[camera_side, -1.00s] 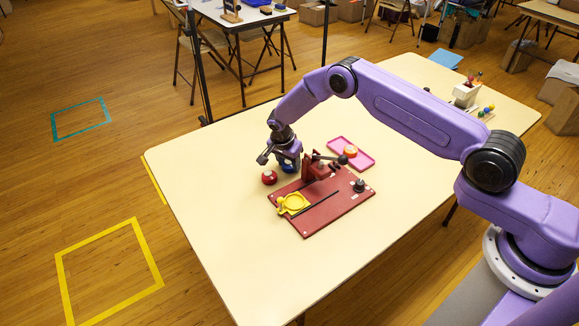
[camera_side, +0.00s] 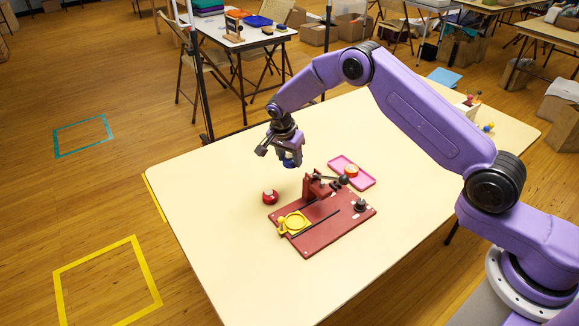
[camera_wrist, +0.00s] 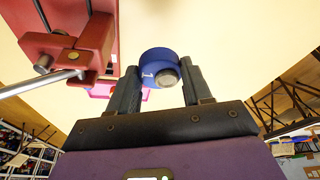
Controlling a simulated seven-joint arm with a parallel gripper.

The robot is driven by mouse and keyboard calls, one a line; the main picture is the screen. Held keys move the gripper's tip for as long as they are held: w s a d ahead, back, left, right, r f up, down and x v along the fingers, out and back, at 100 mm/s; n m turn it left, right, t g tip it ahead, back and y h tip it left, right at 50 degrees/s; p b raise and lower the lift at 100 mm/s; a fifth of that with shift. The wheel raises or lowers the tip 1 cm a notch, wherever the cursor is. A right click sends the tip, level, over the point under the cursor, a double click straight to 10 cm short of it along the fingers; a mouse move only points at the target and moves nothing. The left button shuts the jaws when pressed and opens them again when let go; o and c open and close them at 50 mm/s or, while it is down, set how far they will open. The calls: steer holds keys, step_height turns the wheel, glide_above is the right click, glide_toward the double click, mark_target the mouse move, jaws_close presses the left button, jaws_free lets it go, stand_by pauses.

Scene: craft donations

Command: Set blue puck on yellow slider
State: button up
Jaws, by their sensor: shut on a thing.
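My gripper (camera_side: 290,160) is shut on the blue puck (camera_wrist: 157,64) and holds it above the table, clear of the tabletop. The puck shows between both fingers in the wrist view, with a white "1" and a grey knob on it. In the side view the puck (camera_side: 291,162) is partly hidden by the fingers. The yellow slider (camera_side: 296,223), with a round shallow dish, sits at the left front of the red press board (camera_side: 325,232). The dish looks empty. My gripper is behind the board, above and beyond the slider.
A red puck (camera_side: 270,197) stands on the table left of the board. A red upright with a metal lever (camera_side: 312,184) rises from the board's back edge. A pink tray (camera_side: 361,182) with an orange puck (camera_side: 351,171) lies behind it. The table's left front is clear.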

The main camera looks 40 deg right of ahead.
mark_target(289, 160)
step_height(289, 160, up, 6)
steer(key=shift+a+f, duration=0.1)
steer(key=shift+f, duration=0.1)
steer(key=s+a+n+t, duration=0.1)
steer(key=s+a+n, duration=0.1)
steer(key=s+a, duration=0.3)
steer(key=s+a+n, duration=0.2)
steer(key=s+a, duration=0.1)
steer(key=s, duration=0.5)
steer(key=shift+n+y, duration=0.3)
steer(key=shift+s+d+f, duration=0.1)
steer(key=shift+s+f, duration=0.05)
steer(key=shift+f, duration=2.95)
steer(key=shift+s+d+f, duration=0.1)
steer(key=shift+s+f, duration=0.05)
steer(key=shift+f, duration=2.9)
steer(key=shift+a+f, duration=0.1)
steer(key=shift+f, duration=0.25)
steer(key=shift+r, duration=0.8)
